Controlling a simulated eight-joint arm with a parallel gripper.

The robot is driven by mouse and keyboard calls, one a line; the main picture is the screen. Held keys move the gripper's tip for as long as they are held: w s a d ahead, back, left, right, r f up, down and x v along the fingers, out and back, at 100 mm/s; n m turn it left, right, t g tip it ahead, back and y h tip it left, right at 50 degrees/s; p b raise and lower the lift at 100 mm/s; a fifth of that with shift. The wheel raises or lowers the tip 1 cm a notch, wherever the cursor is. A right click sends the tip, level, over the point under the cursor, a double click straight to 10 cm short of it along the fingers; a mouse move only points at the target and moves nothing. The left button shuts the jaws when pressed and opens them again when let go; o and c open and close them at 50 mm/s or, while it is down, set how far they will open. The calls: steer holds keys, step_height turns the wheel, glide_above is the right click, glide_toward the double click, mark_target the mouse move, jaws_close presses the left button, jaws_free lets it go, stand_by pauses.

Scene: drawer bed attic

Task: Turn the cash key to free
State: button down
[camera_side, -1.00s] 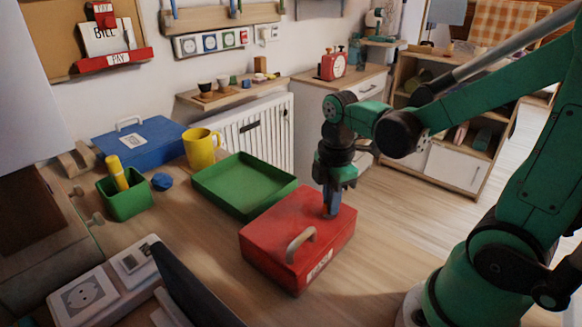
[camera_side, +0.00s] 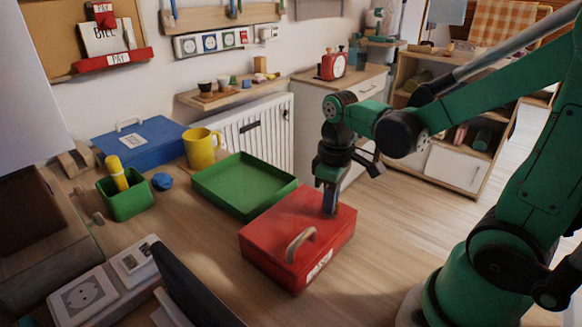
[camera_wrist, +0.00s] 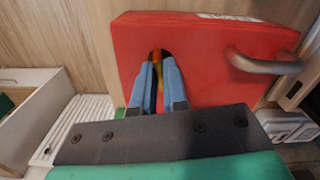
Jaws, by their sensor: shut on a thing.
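The red cash box (camera_side: 285,228) stands shut on the wooden desk, with a grey handle (camera_side: 301,243) on its lid. My gripper (camera_side: 329,208) points straight down onto the back right part of the lid. In the wrist view the blue fingers of my gripper (camera_wrist: 157,64) are closed around the cash key at a dark spot on the red box (camera_wrist: 205,65). Only a narrow reddish-yellow sliver shows between the fingers; the rest of the key and its angle are hidden.
A green tray (camera_side: 243,186) lies just behind the red box. A yellow mug (camera_side: 200,149), blue box (camera_side: 141,141) and green pen cup (camera_side: 126,199) stand farther left. The desk right of the red box is clear.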

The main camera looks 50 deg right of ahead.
steer(key=shift+m, duration=1.1)
steer(key=c, duration=0.9)
jaws_free()
steer(key=shift+r, duration=2.85)
